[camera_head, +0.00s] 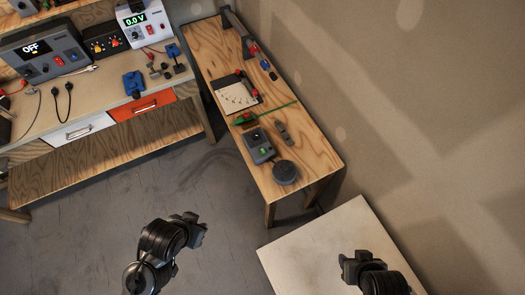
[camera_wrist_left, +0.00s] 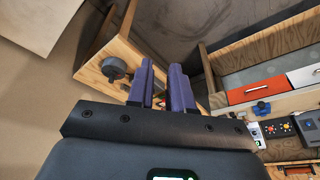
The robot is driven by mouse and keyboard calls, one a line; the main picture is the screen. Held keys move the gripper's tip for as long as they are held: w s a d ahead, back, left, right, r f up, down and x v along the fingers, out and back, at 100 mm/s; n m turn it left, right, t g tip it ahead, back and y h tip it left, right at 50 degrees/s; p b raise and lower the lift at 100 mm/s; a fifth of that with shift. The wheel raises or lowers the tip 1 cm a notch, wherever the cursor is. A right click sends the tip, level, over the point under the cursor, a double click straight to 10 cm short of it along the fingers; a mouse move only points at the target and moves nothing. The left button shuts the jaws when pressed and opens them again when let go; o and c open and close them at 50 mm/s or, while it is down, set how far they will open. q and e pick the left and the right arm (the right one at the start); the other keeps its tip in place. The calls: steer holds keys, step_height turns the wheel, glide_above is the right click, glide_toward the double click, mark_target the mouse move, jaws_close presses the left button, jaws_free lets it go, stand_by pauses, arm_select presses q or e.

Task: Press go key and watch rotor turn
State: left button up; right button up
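A grey control box (camera_head: 255,139) with a small green key (camera_head: 264,150) lies on the narrow wooden side bench. Beside it, near the bench's front end, sits a dark round drum (camera_head: 285,172), which may be the rotor; whether it turns cannot be told. The drum also shows in the left wrist view (camera_wrist_left: 113,68). My left gripper (camera_head: 200,228) is over the floor, to the lower left of the bench in the picture, apart from the box. Its two fingers (camera_wrist_left: 162,82) stand apart with nothing between them. My right gripper (camera_head: 346,263) is in front of a pale surface; its finger gap is unclear.
The side bench (camera_head: 314,141) also bears a grey clamp-like part (camera_head: 282,133), a white-faced meter (camera_head: 238,97) and a long green strip (camera_head: 268,114). A workbench (camera_head: 100,103) with power supplies stands at left. A pale tabletop (camera_head: 310,245) lies at lower right. The floor between is clear.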

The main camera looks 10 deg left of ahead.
arm_select(q)
jaws_close()
stand_by(1.3)
